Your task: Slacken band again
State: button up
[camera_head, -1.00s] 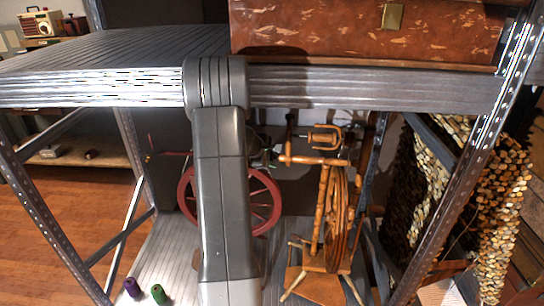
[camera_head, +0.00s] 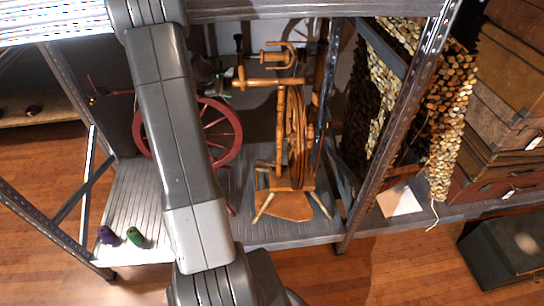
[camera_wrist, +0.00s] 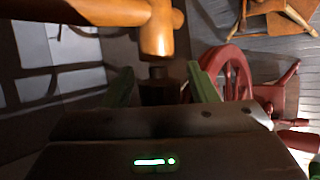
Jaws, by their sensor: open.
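The light-wood spinning wheel (camera_head: 297,150) stands upright on the lower shelf, right of my arm. My gripper (camera_wrist: 161,82) is open, with one green finger on each side of this knob. I cannot tell whether either finger touches it. In the head view my gripper (camera_head: 221,83) is small and partly hidden by my arm. The drive band is too small to make out.
A red spinning wheel (camera_head: 222,132) stands at the left, partly behind my arm. Purple (camera_head: 107,235) and green (camera_head: 135,236) spools lie at the shelf's front left. Metal uprights (camera_head: 398,125) bound the shelf. A dark case (camera_head: 510,245) sits on the floor at the right.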

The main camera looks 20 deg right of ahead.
jog(key=shift+f+b, duration=0.3)
jog(key=shift+b, duration=0.7)
jog(key=t+h+b, duration=0.1)
jog(key=b, duration=0.5)
jog(key=shift+t, duration=0.3)
jog(key=t+b, duration=0.1)
jog(key=b, duration=0.4)
jog(key=m+t+h+b, duration=0.1)
jog(key=b, duration=0.3)
jog(key=t+h+b, duration=0.1)
jog(key=b, duration=0.4)
jog(key=shift+w+d+r+m+t+b, duration=0.1)
jog(key=shift+w+r+m+t+b, duration=0.1)
jog(key=shift+r+m+t+b, duration=0.15)
jog(key=shift+b, duration=0.4)
